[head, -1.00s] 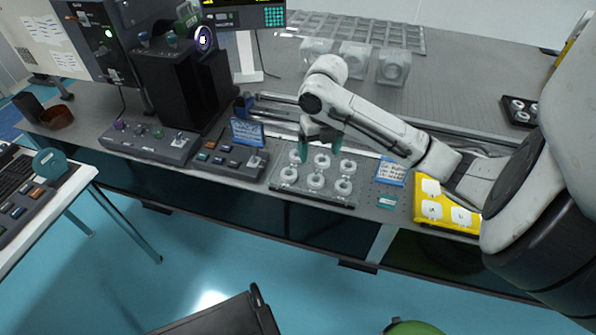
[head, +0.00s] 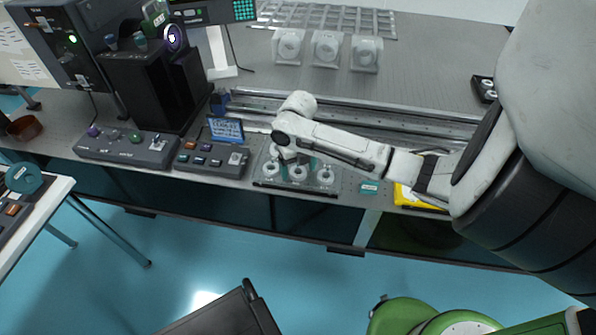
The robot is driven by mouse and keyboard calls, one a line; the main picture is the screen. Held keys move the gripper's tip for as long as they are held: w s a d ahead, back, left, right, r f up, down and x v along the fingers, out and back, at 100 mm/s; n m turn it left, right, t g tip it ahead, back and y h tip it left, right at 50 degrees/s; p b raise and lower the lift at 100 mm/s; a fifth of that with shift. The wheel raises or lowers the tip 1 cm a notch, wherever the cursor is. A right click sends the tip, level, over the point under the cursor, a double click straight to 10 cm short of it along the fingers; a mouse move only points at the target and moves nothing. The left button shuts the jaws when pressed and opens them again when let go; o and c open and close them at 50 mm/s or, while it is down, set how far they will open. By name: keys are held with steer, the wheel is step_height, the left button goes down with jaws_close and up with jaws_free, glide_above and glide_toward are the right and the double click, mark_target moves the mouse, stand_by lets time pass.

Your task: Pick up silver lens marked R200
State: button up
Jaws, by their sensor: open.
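Several white-rimmed ring-shaped lenses stand in a clear tray (head: 262,182) near the front edge of the optical table. The front row shows a left lens (head: 271,170), a middle lens (head: 298,174) and a right lens (head: 325,178). The back row is mostly hidden by my arm and gripper. No marking is legible, so I cannot tell which lens is R200. My gripper (head: 297,162) points down over the back part of the tray, with teal fingers apart. I cannot tell whether the fingers straddle a lens.
A blue display (head: 226,130) and a button panel (head: 211,159) stand left of the tray. A small teal block (head: 369,187) and a yellow tray (head: 407,197) lie to its right. Metal rails (head: 400,125) run behind. Clear-cased optics (head: 327,48) stand farther back.

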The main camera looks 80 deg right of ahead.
steer(key=shift+f, duration=0.25)
steer(key=shift+c, duration=0.5)
steer(key=c, duration=1)
